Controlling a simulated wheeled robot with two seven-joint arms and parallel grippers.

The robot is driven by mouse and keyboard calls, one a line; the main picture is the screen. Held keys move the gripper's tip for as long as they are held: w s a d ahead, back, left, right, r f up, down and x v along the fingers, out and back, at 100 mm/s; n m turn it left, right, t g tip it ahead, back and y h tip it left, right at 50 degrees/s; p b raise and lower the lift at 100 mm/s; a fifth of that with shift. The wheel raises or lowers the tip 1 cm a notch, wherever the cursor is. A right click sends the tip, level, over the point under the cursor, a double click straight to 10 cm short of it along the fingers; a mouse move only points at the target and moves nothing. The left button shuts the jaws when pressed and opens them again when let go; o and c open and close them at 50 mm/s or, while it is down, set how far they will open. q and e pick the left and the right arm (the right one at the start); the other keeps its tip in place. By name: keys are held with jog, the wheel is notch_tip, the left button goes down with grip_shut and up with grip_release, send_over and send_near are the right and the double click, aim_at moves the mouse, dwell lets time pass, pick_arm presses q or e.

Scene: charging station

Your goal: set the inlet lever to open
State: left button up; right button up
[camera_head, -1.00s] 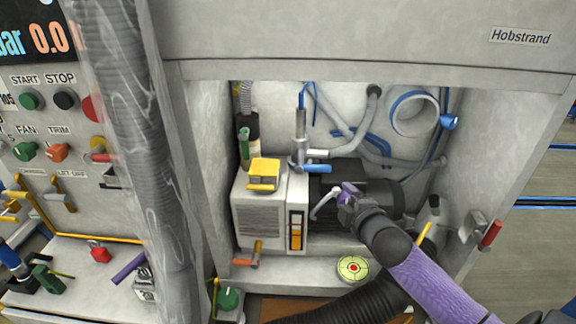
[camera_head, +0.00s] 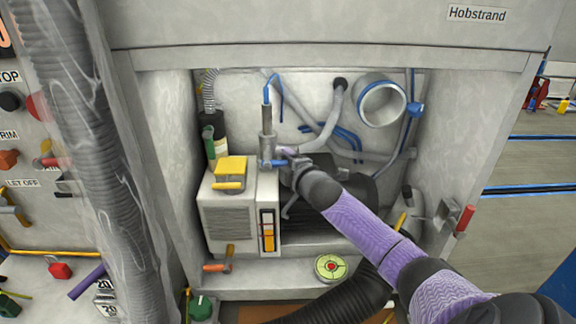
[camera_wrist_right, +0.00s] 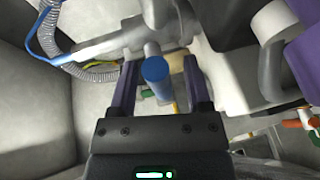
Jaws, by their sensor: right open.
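A blue-handled lever (camera_head: 275,163) sits on a grey vertical pipe fitting (camera_head: 267,135) above the pale boxy unit in the recess. Its handle lies about level and points right in the head view. My right gripper (camera_head: 286,157) is at the handle's right end, and my arm hides part of what lies behind. In the right wrist view the handle's blue end (camera_wrist_right: 156,72) stands between the two open fingers (camera_wrist_right: 162,85), with a gap to each side. I cannot read an inlet label or open mark. My left gripper is not in view.
The recess walls close in on both sides. A yellow-topped block (camera_head: 230,168), a dark motor (camera_head: 325,215), grey hoses and a white ring (camera_head: 381,103) are near my arm. A thick ribbed hose (camera_head: 85,170) hangs at the left. A red-handled lever (camera_head: 464,220) is at the right.

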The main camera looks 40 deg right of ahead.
jog(key=shift+c, duration=0.2)
grip_shut()
jog(key=shift+f, duration=0.1)
dwell(1.0)
